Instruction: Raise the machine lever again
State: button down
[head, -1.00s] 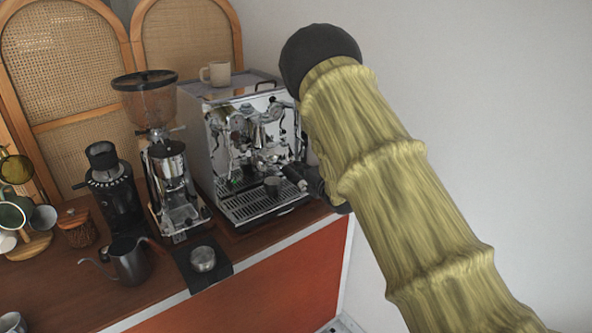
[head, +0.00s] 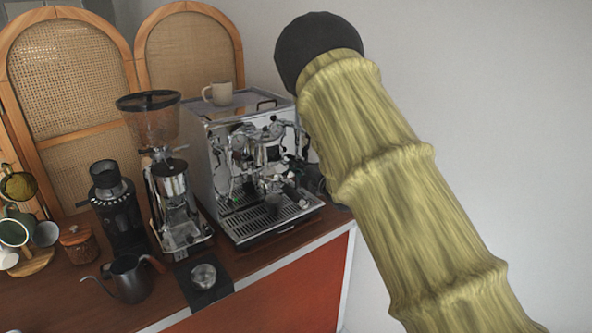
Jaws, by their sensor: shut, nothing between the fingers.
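The chrome espresso machine (head: 218,160) stands on the wooden counter at the middle of the head view. Its front carries gauges, a group head (head: 270,153) and several small fittings. The lever is too small among the chrome parts to tell its angle. My sleeved arm covers the area right of the machine. A dark part, likely my gripper (head: 313,179), shows at the machine's right front, beside the arm's edge. It is shut and holds nothing that I can see. Its fingertips are mostly hidden, and I cannot tell whether it touches the machine.
A beige mug (head: 219,93) stands on the machine's top. A grinder with a hopper (head: 150,118), a black grinder (head: 118,208), a kettle (head: 131,279) and a dark mat (head: 212,293) are to the left. The counter's front edge is close.

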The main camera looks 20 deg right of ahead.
jog(key=shift+r, duration=0.55)
jog(key=shift+s+f, duration=0.15)
jog(key=a+b+v, duration=0.1)
jog(key=b+v, duration=0.2)
jog(key=v, duration=0.6)
jog(key=shift+s+f, duration=0.4)
jog(key=shift+s, duration=0.05)
dwell(0.4)
